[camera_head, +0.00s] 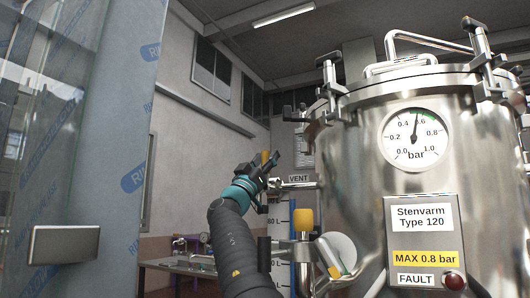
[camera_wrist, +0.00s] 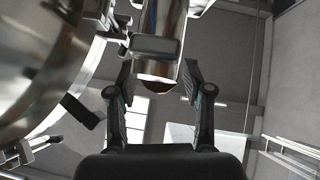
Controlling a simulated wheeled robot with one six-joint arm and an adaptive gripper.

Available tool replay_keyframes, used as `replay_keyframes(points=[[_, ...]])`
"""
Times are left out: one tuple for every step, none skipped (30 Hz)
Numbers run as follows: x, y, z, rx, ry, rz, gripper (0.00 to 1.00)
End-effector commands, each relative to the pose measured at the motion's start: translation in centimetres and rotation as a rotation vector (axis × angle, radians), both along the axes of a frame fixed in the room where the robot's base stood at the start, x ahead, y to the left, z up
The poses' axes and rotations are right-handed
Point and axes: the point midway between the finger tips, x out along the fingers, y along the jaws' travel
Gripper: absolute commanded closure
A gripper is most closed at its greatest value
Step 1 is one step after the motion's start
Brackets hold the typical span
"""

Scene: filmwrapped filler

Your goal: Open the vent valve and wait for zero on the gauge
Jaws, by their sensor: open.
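The steel vessel (camera_head: 350,160) stands at the right in the head view; its curved side also fills the left of the wrist view (camera_wrist: 35,60). Its round gauge (camera_head: 415,139) has the needle just right of straight up, near 0.5 bar. The VENT label (camera_head: 299,179) sits above a short side pipe (camera_head: 302,187). My gripper (camera_head: 272,158) is at this pipe's outer end, beside a small yellow part (camera_head: 265,157), perhaps the valve handle. In the wrist view, my gripper (camera_wrist: 156,92) is open, with a shiny pipe end (camera_wrist: 165,62) ahead between its fingers. Contact cannot be told.
A yellow-capped fitting (camera_head: 303,219) stands below the vent pipe. A plate reads MAX 0.8 bar (camera_head: 425,257), with a red FAULT lamp (camera_head: 454,281) beneath. A film-wrapped glass panel (camera_head: 120,130) stands at the left. A bench (camera_head: 180,265) is behind my arm.

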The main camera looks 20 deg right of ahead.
Motion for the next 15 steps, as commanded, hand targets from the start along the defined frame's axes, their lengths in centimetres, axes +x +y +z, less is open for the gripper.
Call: replay_keyframes(points=[[0.08,-0.11,0.15,0.0,0.0,0.0,0.49],[0.09,-0.13,0.15,0.0,0.0,0.0,0.49],[0.1,-0.15,0.15,0.0,0.0,0.0,0.49],[0.1,-0.16,0.14,0.0,0.0,0.0,0.49],[0.09,-0.15,0.13,0.0,0.0,0.0,0.49],[0.09,-0.15,0.12,0.0,0.0,0.0,0.49],[0.09,-0.15,0.11,0.0,0.0,0.0,0.49],[0.08,-0.13,0.11,0.0,0.0,0.0,0.49],[0.08,-0.13,0.11,0.0,0.0,0.0,0.49],[0.08,-0.13,0.12,0.0,0.0,0.0,0.52],[0.08,-0.13,0.12,0.0,0.0,0.0,0.59],[0.08,-0.12,0.13,0.0,0.0,0.0,0.7],[0.08,-0.12,0.13,0.0,0.0,0.0,0.77],[0.07,-0.11,0.12,0.0,0.0,0.0,0.84],[0.07,-0.11,0.12,0.0,0.0,0.0,0.94]])
